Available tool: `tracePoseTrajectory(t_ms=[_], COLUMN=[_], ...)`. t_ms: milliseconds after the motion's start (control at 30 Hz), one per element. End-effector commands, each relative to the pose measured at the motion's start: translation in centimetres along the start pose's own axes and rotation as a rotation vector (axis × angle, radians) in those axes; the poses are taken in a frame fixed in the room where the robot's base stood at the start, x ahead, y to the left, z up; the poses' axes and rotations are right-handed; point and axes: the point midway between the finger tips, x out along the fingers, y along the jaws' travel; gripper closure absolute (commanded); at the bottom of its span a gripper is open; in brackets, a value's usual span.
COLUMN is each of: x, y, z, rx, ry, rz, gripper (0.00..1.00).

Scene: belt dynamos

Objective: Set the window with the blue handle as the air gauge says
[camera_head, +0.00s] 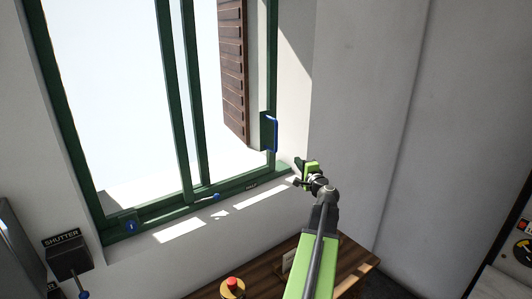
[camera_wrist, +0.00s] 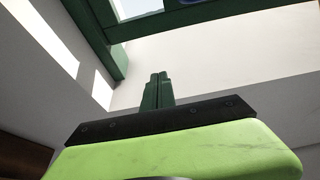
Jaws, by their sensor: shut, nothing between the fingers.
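The green-framed window (camera_head: 182,120) fills the upper left of the head view, with two upright green bars near its middle. A blue handle (camera_head: 274,134) stands upright on a green plate at its right side. A small blue-tipped part (camera_head: 216,197) shows on the bottom rail. My gripper (camera_head: 299,166) is shut and empty, near the window's lower right corner, below and to the right of the blue handle. In the wrist view its dark green fingers (camera_wrist: 157,90) are together before the pale wall. A blue bit (camera_wrist: 188,2) shows at the top edge there. I cannot identify an air gauge.
A box labelled SHUTTER (camera_head: 68,257) with a blue-knobbed lever is at the lower left. A brown slatted shutter (camera_head: 233,70) shows beyond the window. A red button (camera_head: 232,283) on a yellow base stands on the wooden table (camera_head: 356,262). The wall right of my arm is clear.

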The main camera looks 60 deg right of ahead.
Motion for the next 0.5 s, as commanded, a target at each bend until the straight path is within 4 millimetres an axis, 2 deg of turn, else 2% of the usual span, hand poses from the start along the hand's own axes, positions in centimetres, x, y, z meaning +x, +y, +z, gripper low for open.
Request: tracePoseTrajectory(t_ms=[133,233,500], x=[0.5,1.7,7.5], y=[0.0,0.0,0.0], z=[0.6,0.9,1.5], rx=[0.000,0.000,0.000], ry=[-0.008,-0.014,-0.021], rz=[0.000,0.000,0.000], gripper=[1.00,1.00,1.00])
